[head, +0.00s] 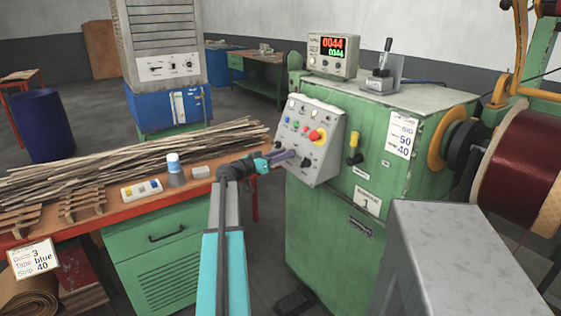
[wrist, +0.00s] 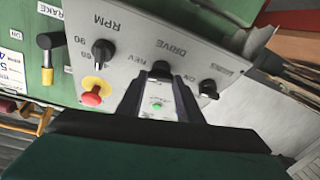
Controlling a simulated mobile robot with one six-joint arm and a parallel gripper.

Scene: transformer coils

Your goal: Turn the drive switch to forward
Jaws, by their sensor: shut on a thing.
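The drive switch (wrist: 161,69) is a black knob under the word DRIVE on the grey control panel (wrist: 180,40). In the wrist view it sits between the tips of my gripper (wrist: 160,82), whose two dark fingers are shut on it. The fingers hide part of the knob and of its markings; REV shows on one side. I cannot tell which mark the knob points to. In the head view my gripper (head: 285,157) is at the lower part of the same panel (head: 325,157), on the green machine, and covers the switch.
An RPM knob (wrist: 102,50) and a red stop button (wrist: 91,98) are on one side of the drive switch, another black knob (wrist: 208,88) on the other. A yellow-handled brake lever (head: 353,148) is right of the panel. A bench (head: 165,250) with strips stands left.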

